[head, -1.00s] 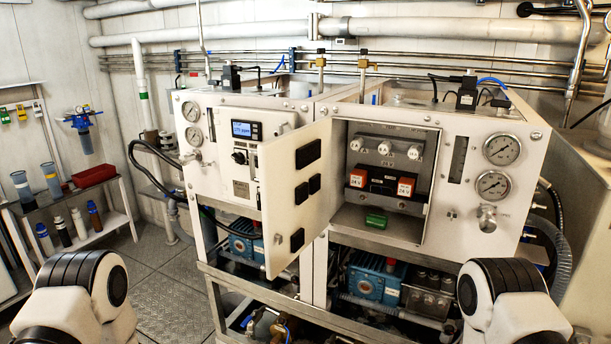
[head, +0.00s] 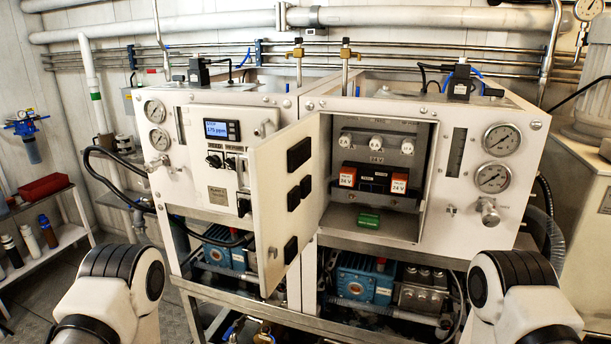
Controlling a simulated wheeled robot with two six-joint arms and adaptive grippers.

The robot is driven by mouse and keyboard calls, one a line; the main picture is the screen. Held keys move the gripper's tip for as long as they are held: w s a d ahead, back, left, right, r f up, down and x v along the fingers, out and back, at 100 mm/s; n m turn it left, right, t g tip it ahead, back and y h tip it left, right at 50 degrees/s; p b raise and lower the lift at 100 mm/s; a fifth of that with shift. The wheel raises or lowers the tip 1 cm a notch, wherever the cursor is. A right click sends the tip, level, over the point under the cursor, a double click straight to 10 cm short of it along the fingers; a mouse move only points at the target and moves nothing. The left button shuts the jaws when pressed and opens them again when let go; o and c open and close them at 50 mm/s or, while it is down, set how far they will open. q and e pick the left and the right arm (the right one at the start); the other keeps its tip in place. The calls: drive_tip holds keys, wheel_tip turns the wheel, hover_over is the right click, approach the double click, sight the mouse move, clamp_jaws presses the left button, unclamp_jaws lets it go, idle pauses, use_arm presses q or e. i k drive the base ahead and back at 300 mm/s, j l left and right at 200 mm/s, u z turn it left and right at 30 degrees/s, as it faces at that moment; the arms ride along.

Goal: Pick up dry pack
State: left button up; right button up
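No item is readably marked as the dry pack, so I cannot tell which thing it is. The open right cabinet (head: 432,212) holds a small green block (head: 369,219) on its floor. Above the block sits a black unit (head: 373,180) with an orange-red module on each end, the left module (head: 347,176) and the right module (head: 399,182), both with white 24 V labels. Neither gripper shows in the head view. Only my white and black arm links show, at the lower left and lower right, below and in front of the cabinets.
The cabinet door (head: 276,205) stands open toward me, left of the opening. Blue pumps (head: 365,282) sit below. Gauges (head: 493,178) and a valve knob (head: 488,210) are right of the opening. A shelf with a red bin (head: 45,187) and bottles is at far left.

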sight(364, 219)
drive_tip(key=i+j+z, duration=0.25)
drive_tip(key=j, duration=0.15)
drive_tip(key=i+j+z, duration=0.1)
drive_tip(key=j+z, duration=0.2)
drive_tip(key=j, duration=0.15)
drive_tip(key=i+j+z, duration=0.1)
drive_tip(key=j+z, duration=0.15)
drive_tip(key=j, duration=0.25)
drive_tip(key=i+j+z, duration=0.1)
drive_tip(key=j+z, duration=0.15)
drive_tip(key=j, duration=0.25)
